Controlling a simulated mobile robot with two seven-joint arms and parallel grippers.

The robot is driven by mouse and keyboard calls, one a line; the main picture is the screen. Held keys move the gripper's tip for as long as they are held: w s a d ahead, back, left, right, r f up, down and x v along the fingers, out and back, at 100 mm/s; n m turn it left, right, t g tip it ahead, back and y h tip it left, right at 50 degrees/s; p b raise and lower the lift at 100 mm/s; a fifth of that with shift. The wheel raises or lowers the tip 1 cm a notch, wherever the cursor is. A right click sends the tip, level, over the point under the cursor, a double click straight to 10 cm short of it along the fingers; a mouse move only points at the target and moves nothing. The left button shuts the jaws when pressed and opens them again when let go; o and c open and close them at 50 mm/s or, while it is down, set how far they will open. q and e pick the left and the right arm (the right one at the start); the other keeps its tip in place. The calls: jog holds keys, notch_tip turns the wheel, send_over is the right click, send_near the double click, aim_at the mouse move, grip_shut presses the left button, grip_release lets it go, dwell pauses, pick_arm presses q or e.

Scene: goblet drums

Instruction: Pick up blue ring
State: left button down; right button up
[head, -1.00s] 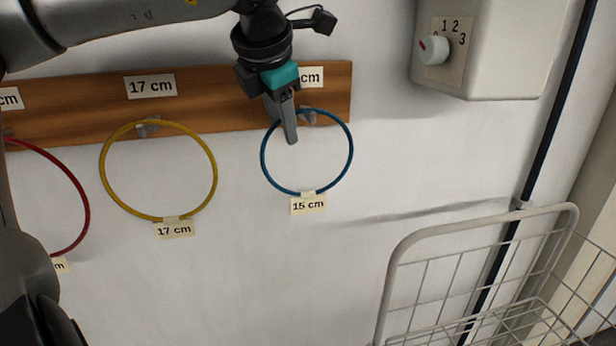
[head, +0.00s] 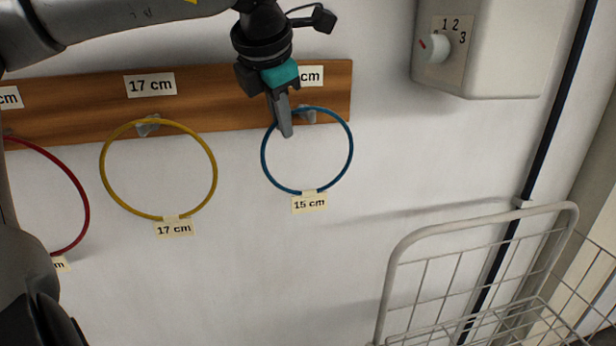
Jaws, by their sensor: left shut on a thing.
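The blue ring (head: 351,160) hangs by its top at a grey hook (head: 309,114) on the wooden board, with a "15 cm" tag (head: 309,203) at its bottom. My left gripper (head: 286,130) comes down from above and is shut on the upper left part of the blue ring. The fingers hide that part of the ring. I cannot tell whether the ring still touches the hook. My right gripper is not in view.
A yellow ring (head: 216,165) tagged "17 cm" and a red ring (head: 86,205) hang to the left on the wooden board (head: 225,105). A grey box (head: 500,60) with a dial is at upper right. A wire basket (head: 400,255) stands at lower right.

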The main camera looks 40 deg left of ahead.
pick_arm(q)
jog(key=shift+r, duration=0.2)
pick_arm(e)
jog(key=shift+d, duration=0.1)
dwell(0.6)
pick_arm(q)
notch_tip(320, 180, up, 10)
jog(key=shift+f+p, duration=0.15)
jog(key=shift+p, duration=0.2)
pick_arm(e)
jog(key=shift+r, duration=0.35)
pick_arm(q)
jog(key=shift+f, duration=0.15)
dwell(0.6)
